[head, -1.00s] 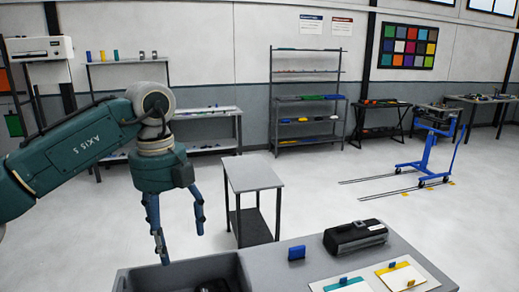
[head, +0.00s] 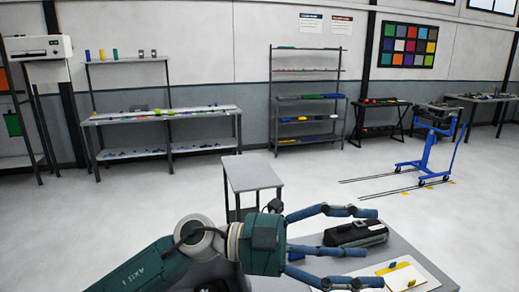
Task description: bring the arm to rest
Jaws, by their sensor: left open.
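My left arm comes in from the bottom left, low in the head view. Its gripper (head: 350,231) points to the right with its blue fingers spread, open and empty. The fingers show over the front table, in front of the black device (head: 356,233) and over the near end of the white boards. Whether they touch anything there cannot be told. My right gripper is not in view.
The front table (head: 425,248) carries the black device and a white board with a yellow strip (head: 403,275). A small grey side table (head: 252,173) stands behind my arm. A blue lift cart (head: 425,155) stands at the right. Open floor lies between.

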